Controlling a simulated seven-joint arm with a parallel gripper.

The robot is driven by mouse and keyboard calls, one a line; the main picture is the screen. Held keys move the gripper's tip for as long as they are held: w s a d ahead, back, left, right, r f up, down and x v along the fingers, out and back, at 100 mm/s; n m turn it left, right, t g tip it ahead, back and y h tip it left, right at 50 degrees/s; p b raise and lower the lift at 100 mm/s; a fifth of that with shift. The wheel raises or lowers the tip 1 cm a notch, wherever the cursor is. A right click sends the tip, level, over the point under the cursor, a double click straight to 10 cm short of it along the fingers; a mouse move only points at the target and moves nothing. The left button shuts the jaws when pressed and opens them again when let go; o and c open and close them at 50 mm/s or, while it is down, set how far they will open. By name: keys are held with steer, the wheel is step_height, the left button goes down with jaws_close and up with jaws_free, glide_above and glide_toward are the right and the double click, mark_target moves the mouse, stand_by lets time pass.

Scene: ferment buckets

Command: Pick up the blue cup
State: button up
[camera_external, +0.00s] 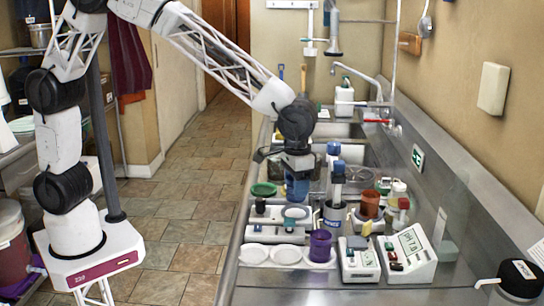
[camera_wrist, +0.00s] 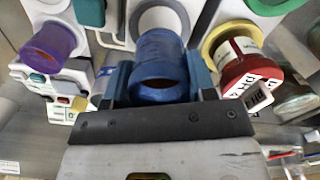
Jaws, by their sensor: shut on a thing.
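The blue cup (camera_external: 297,190) is between the fingers of my gripper (camera_external: 298,172) above the left part of the steel counter. In the wrist view the blue cup (camera_wrist: 160,62) is at the middle, its round opening facing the camera. A blue finger (camera_wrist: 115,82) stands on its left side and another (camera_wrist: 203,75) on its right; my gripper is shut on the cup. I cannot tell from these views how far the cup's bottom is from the surface below it.
A purple cup (camera_external: 320,246) stands in front on a white tray (camera_external: 255,254). A green dish (camera_external: 263,189), a brown-orange cup (camera_external: 370,203) and a blue-topped bottle (camera_external: 338,180) stand close by. White instruments (camera_external: 408,255) are at the front right. A sink lies behind.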

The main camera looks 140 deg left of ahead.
steer(key=shift+r, duration=2.85)
steer(key=s+d+f+n, duration=0.1)
steer(key=s+d+n, duration=0.3)
steer(key=s, duration=0.8)
steer(key=s+d+f+n, duration=0.2)
steer(key=s+d+n, duration=0.2)
steer(key=s, duration=0.9)
steer(key=shift+s+d+n, duration=0.25)
steer(key=shift+d+n, duration=0.15)
steer(key=shift+d, duration=0.8)
steer(key=shift+w+a+f, duration=0.1)
steer(key=w+a, duration=0.3)
steer(key=w, duration=0.1)
steer(key=w+a+f, duration=0.1)
steer(key=w+a, duration=0.6)
steer(key=shift+w+a+f, duration=0.2)
steer(key=shift+w+a, duration=0.1)
steer(key=shift+w, duration=0.1)
steer(key=shift+f, duration=0.1)
steer(key=shift+f, duration=1.7)
